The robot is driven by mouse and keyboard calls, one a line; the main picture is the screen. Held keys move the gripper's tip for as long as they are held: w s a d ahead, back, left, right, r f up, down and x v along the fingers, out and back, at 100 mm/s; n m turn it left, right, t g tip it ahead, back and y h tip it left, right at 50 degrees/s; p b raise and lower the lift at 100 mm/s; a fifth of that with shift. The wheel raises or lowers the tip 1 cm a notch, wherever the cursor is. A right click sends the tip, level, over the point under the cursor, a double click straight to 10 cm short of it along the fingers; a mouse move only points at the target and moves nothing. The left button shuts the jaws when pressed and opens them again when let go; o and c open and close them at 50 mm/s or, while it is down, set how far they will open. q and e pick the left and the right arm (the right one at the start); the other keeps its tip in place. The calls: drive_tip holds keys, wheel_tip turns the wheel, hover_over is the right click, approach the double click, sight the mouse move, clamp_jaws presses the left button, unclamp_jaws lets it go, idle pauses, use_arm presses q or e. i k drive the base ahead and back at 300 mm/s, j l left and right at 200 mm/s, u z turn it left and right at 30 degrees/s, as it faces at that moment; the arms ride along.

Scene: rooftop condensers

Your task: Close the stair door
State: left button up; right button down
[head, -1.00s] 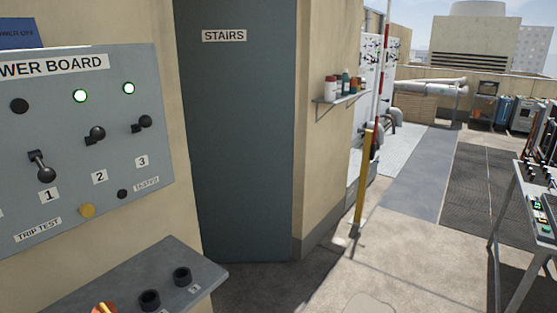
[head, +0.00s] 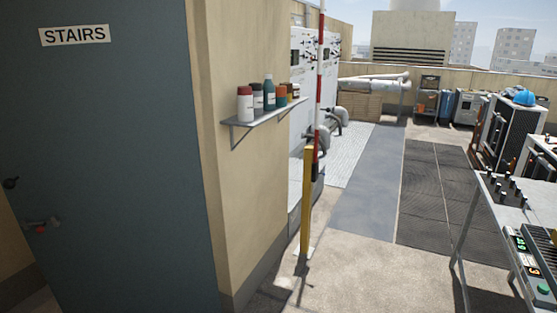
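The stair door (head: 120,150) is a tall blue-grey panel filling the left of the head view. A white sign reading STAIRS (head: 74,35) is near its top. A beige surface borders the door's lower left. I cannot tell from this angle how far the door stands from its frame. Neither of my grippers is in view.
A wall shelf (head: 262,122) with several bottles juts out right of the door. A yellow post (head: 306,205) and a red-white pole (head: 320,90) stand beyond it. A table with controls (head: 515,210) is at the right. Open floor (head: 390,275) lies between.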

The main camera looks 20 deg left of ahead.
sight(99, 136)
drive_tip(key=i+j+u, duration=0.1)
drive_tip(key=i+u, duration=0.7)
drive_tip(key=i+l+u, duration=0.1)
drive_tip(key=i+u, duration=0.3)
